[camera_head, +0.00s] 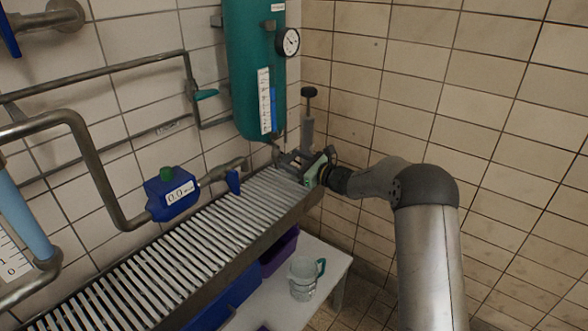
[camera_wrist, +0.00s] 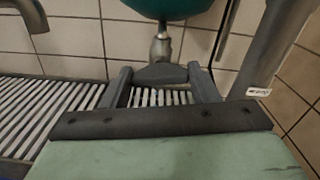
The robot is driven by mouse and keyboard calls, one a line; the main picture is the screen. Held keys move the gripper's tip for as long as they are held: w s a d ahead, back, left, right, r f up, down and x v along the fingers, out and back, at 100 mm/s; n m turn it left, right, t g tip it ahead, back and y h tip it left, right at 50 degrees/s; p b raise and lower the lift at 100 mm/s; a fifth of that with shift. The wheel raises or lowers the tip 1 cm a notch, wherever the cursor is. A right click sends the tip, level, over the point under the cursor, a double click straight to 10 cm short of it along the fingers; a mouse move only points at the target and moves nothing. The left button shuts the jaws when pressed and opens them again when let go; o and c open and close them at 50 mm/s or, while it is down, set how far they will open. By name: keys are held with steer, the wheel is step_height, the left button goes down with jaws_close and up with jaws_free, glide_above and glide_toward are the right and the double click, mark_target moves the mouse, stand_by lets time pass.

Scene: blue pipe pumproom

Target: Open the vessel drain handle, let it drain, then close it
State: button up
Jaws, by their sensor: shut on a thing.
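The teal vessel (camera_head: 256,70) hangs on the wall, with a blue level scale (camera_head: 268,105) on its front and a round gauge at its upper right. Its underside shows at the top of the wrist view (camera_wrist: 165,8), with a metal drain stub (camera_wrist: 160,48) below it. The grey drain handle (camera_wrist: 160,73) lies across the stub's lower end. My gripper (camera_wrist: 163,82) has its two fingers at either end of this handle and is shut on it; in the head view my gripper (camera_head: 291,159) is small. I see no liquid flowing from the stub.
A slatted metal grate (camera_head: 190,250) runs below the vessel. A vertical pipe with a black knob (camera_head: 309,92) stands right beside my gripper. A blue meter (camera_head: 171,193) and a spout are at left. A clear jug (camera_head: 304,277) stands on a low white table.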

steer(key=n+b, duration=0.8)
steer(key=b, duration=0.4)
steer(key=n+b, duration=0.7)
steer(key=b, duration=0.6)
steer(key=shift+s+f+n, duration=0.1)
steer(key=shift+f+n, duration=0.1)
steer(key=shift+n, duration=0.2)
steer(key=shift+r+n+b, duration=0.1)
steer(key=shift+n+b, duration=0.2)
steer(key=shift+b, duration=0.15)
steer(key=o, duration=1)
steer(key=shift+a, duration=0.1)
steer(key=p+v, duration=0.2)
steer(key=v, duration=1.5)
steer(key=shift+s, duration=0.15)
